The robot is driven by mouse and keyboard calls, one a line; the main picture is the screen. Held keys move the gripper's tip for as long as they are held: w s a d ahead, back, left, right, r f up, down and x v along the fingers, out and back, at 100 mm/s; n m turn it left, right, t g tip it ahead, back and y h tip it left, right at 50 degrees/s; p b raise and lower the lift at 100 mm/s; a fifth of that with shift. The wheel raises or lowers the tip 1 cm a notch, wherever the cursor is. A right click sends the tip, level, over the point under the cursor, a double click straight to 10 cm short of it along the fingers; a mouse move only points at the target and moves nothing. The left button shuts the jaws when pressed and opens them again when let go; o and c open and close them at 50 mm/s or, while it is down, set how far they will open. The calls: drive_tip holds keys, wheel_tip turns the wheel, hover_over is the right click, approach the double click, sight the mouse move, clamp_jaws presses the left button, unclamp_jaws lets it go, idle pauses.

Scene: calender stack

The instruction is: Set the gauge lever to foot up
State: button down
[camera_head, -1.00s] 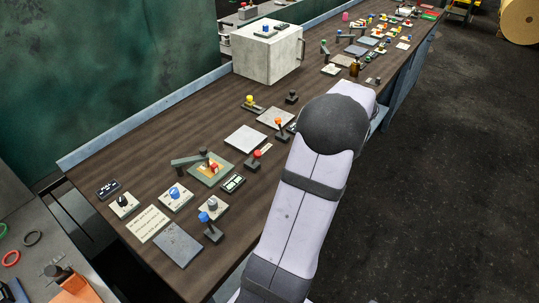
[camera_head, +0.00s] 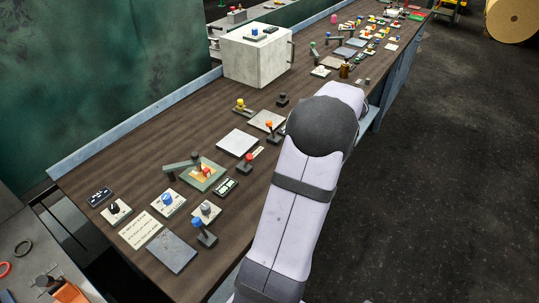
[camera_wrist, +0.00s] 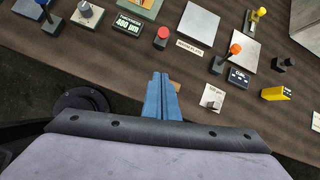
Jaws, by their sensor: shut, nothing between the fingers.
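A lever with a red knob (camera_head: 248,158) stands upright-looking on a dark base, beside a dark thickness display (camera_head: 225,187) and a green-based gauge (camera_head: 202,188) with a grey arm. In the wrist view the red-knobbed lever (camera_wrist: 162,36) is just beyond my fingertips, and the display (camera_wrist: 127,24) reads 400 µm. I cannot tell for sure that this is the gauge lever, or read its position. My gripper (camera_wrist: 159,76) shows blue fingers pressed together, empty and apart from the lever in the picture. In the head view my arm hides the gripper.
Other levers stand nearby: an orange-knobbed one (camera_wrist: 235,49), a yellow-knobbed one (camera_head: 240,104) and a blue-knobbed one (camera_head: 198,224). A small switch plate (camera_wrist: 212,99) and a yellow box (camera_wrist: 276,93) lie right of my fingers.

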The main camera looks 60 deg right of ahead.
sight(247, 161)
drive_tip(key=p+x, duration=0.2)
drive_tip(key=x, duration=0.7)
drive_tip(key=shift+w+f+p, duration=0.15)
drive_tip(key=shift+f+p, duration=0.05)
drive_tip(key=shift+p, duration=0.1)
drive_tip(key=w, duration=0.1)
drive_tip(key=p, duration=0.1)
drive_tip(key=w+r+p, duration=0.1)
drive_tip(key=shift+w+a, duration=0.35)
drive_tip(key=shift+a, duration=0.05)
drive_tip(key=shift+w+a, duration=0.1)
drive_tip(key=shift+w, duration=0.4)
drive_tip(key=shift+r, duration=0.15)
